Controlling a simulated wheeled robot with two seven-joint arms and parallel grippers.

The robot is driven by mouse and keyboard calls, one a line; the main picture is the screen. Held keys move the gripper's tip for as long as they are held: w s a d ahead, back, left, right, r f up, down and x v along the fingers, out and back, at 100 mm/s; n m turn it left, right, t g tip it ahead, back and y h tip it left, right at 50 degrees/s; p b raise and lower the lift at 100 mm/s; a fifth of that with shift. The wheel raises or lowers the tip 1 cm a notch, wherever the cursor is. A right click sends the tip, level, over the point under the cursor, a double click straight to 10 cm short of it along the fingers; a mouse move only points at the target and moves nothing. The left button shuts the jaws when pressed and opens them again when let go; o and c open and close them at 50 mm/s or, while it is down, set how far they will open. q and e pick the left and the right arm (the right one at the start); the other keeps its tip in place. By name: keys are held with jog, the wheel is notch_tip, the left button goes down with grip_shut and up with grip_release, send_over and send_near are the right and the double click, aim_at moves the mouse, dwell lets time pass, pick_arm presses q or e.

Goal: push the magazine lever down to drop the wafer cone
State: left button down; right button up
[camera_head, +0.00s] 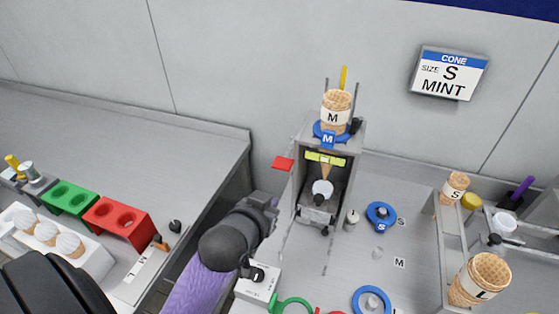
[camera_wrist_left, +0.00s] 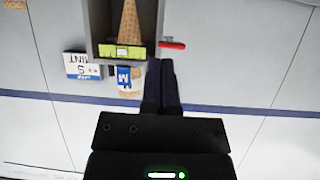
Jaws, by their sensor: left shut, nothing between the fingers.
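The cone magazine (camera_head: 301,150) is a grey upright housing with a stack of wafer cones (camera_head: 336,112) marked M in a blue collar (camera_head: 328,138) on top. Its red lever (camera_head: 283,163) sticks out on the left side. A wafer cone (camera_wrist_left: 128,22) shows tip-down in the housing, by a yellow-green strip (camera_wrist_left: 122,51). My left gripper (camera_head: 272,205) is shut and empty, in front of the housing and lower than the lever in the head view. In the upside-down left wrist view, its fingertips (camera_wrist_left: 160,64) appear close to the red lever (camera_wrist_left: 172,44); contact cannot be told. My right gripper is not in view.
A wall sign (camera_head: 448,73) reads CONE SIZE S MINT. A blue ring (camera_head: 381,215) marked S lies right of the housing. Other cones (camera_head: 480,279) stand in a rack at right. Green (camera_head: 68,198) and red (camera_head: 117,222) holders are at left.

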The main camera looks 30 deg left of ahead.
pick_arm(q)
notch_tip(320, 180, up, 7)
jog(key=w+a+n+t+y, duration=0.1)
jog(key=a+t, duration=0.1)
jog(key=shift+r, duration=0.2)
jog(key=shift+w+a, duration=0.1)
jog(key=shift+w, duration=0.1)
jog(key=b, duration=0.1)
send_over(280, 167)
notch_tip(280, 167, down, 3)
jog(key=shift+r, duration=0.2)
notch_tip(280, 167, down, 3)
jog(key=shift+r+b, duration=0.1)
jog(key=shift+b, duration=0.35)
jog(key=shift+f, duration=0.6)
